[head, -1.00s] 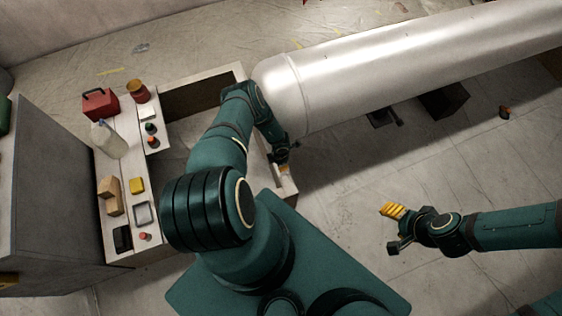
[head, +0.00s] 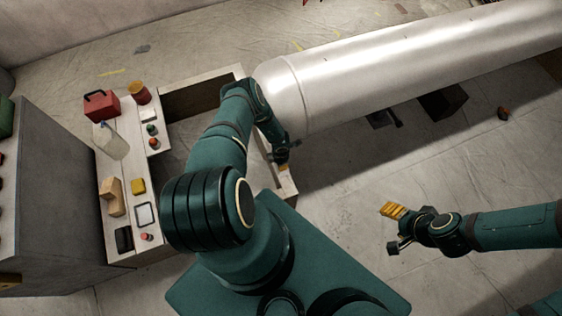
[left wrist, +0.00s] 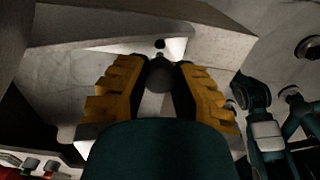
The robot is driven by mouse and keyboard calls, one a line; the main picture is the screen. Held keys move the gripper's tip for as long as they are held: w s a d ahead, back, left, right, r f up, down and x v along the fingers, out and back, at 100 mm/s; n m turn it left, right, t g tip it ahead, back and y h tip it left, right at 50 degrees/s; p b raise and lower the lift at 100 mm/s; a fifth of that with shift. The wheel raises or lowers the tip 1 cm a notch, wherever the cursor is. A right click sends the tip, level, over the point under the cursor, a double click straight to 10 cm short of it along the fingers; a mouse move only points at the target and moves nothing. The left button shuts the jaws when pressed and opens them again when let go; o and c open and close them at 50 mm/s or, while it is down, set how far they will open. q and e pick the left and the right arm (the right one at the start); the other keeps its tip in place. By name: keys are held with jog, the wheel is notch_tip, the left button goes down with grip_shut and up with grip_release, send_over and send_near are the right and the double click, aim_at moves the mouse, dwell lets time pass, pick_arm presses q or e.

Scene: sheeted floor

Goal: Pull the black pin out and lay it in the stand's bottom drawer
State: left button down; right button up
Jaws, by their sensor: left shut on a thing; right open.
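My left gripper (head: 284,168) points down at the open front end of the stand's low pale drawer (head: 288,186). In the left wrist view its two yellow fingers (left wrist: 160,68) are shut on a dark rounded piece, the black pin (left wrist: 159,78). Most of the pin is hidden by the fingers and my wrist. A small black round spot shows on the pale surface just beyond the fingertips; I cannot tell whether it is a hole. My right gripper (head: 393,210) is open and empty above the floor at right.
A large white cylinder (head: 400,70) lies across the top right, close to my left forearm.

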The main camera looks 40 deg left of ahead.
pick_arm(q)
jog(key=shift+r+p, duration=1.05)
jog(key=shift+r, duration=0.65)
